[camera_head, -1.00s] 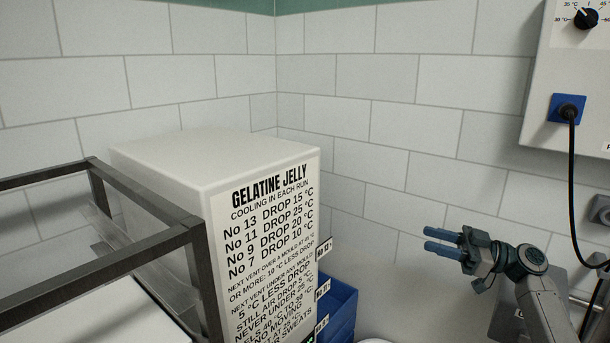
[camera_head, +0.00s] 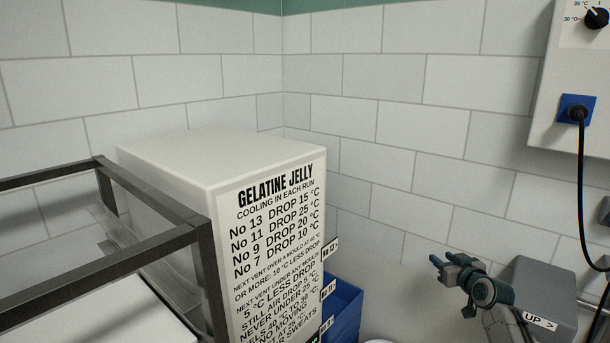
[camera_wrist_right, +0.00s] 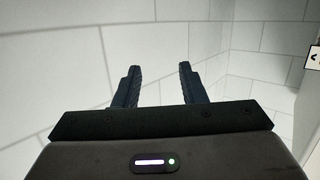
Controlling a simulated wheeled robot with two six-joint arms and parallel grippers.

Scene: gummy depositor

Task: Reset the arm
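My right gripper (camera_head: 442,263) is in the lower right of the head view, raised in front of the white tiled wall. Its fingers point to the left. In the right wrist view its two dark fingers (camera_wrist_right: 158,86) stand apart, with only wall tiles visible between them, so it is open and empty. My left gripper is not in either view.
A white box (camera_head: 215,165) with a gelatine jelly cooling notice stands at centre left. A dark metal frame (camera_head: 150,245) is at the left. Blue bins (camera_head: 345,308) sit beside the box. A wall panel with a blue socket (camera_head: 577,111) and hanging black cable is at the right.

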